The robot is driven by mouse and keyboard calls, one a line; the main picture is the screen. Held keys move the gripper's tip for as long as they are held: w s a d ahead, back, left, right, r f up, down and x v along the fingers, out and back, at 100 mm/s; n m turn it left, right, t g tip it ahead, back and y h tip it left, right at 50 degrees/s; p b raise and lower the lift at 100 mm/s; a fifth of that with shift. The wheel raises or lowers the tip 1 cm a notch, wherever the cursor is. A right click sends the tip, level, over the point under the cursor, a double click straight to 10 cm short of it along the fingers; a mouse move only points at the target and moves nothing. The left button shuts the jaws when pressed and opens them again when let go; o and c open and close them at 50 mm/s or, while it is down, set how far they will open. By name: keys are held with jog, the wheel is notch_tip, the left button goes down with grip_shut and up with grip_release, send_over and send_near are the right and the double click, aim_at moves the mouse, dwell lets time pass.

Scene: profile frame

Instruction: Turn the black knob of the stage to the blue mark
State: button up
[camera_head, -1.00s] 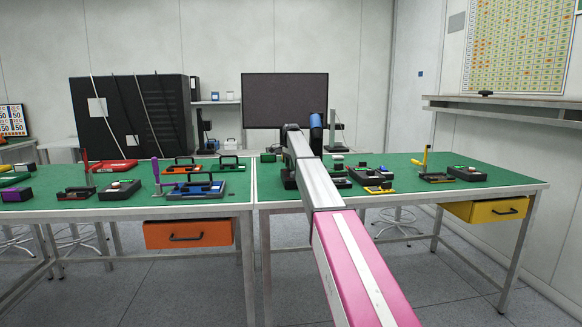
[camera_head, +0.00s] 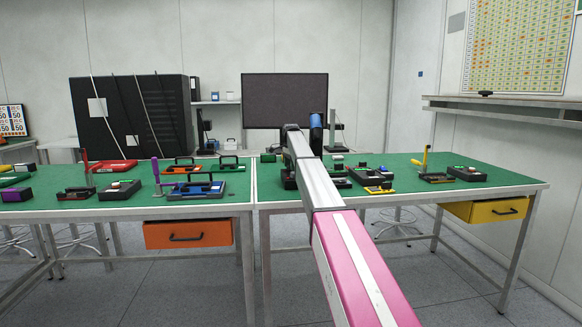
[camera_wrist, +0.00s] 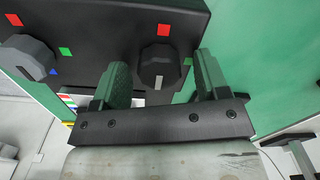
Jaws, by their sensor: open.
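In the wrist view the stage is a dark box (camera_wrist: 110,28) across the top. Its black knob (camera_wrist: 159,58) has a pale pointer line towards the bottom of the picture. My gripper (camera_wrist: 161,78) is open, with one green finger on each side of the knob and a gap on both sides. A red mark (camera_wrist: 163,29) lies above the knob and a small green-looking mark (camera_wrist: 188,61) to its right. I see no blue mark close beside this knob; the left finger covers part of the face. In the head view my arm hides the stage and fingers.
A grey knob (camera_wrist: 28,55) sits at the left of the same box, with a blue mark (camera_wrist: 53,71) and a green mark (camera_wrist: 65,51) beside it. In the head view several other devices stand on the green bench top (camera_head: 420,160). A monitor (camera_head: 285,100) stands behind.

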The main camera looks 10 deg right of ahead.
jog(key=shift+r, duration=0.1)
notch_tip(320, 180, up, 11)
jog(key=shift+f, duration=0.2)
dwell(0.5)
